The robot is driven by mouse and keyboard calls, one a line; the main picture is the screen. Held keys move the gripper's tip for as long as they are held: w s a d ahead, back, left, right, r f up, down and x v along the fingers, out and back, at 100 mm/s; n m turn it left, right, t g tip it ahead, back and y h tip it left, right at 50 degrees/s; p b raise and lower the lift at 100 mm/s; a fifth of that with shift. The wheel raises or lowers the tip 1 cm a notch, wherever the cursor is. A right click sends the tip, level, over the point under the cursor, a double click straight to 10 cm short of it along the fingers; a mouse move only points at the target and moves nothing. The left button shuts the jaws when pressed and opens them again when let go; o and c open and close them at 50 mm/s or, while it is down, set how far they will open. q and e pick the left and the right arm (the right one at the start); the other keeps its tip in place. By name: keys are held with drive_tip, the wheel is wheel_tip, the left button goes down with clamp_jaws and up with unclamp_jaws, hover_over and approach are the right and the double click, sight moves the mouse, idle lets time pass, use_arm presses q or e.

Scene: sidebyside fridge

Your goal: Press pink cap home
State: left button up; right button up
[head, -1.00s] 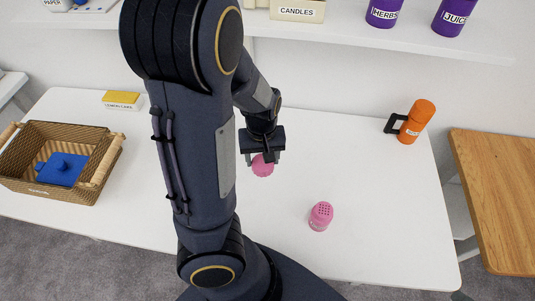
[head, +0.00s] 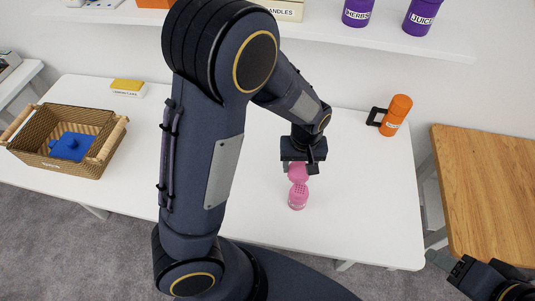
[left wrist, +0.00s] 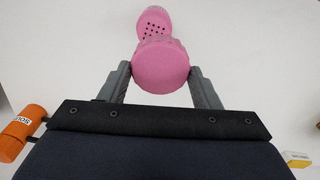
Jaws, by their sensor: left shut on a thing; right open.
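My left gripper (head: 301,167) is shut on the pink cap (head: 298,174), a round pink piece. In the left wrist view the cap (left wrist: 161,66) sits between the two fingers. The pink shaker (head: 297,198), with a holed top, stands upright on the white table. In the head view it shows just below the cap; in the left wrist view the shaker (left wrist: 155,22) is partly hidden behind the cap. The cap looks apart from the shaker's top, but the exact gap cannot be told. My right gripper (head: 447,266) is open and empty at the lower right.
A brown basket (head: 100,160) with a blue lidded thing (head: 70,147) stands at the table's left. A yellow-topped box (head: 128,88) is at the back left. A wooden table (head: 490,180) is at the right.

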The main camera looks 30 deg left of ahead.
use_arm(q)
drive_tip(key=shift+s+d, duration=0.2)
drive_tip(key=shift+d, duration=0.6)
drive_tip(key=shift+a, duration=0.1)
drive_tip(key=shift+f, duration=0.1)
drive_tip(key=b, duration=0.5)
hover_over(300, 188)
drive_tip(key=shift+f, duration=2.8)
drive_tip(key=shift+f, duration=1.65)
drive_tip(key=o, duration=0.9)
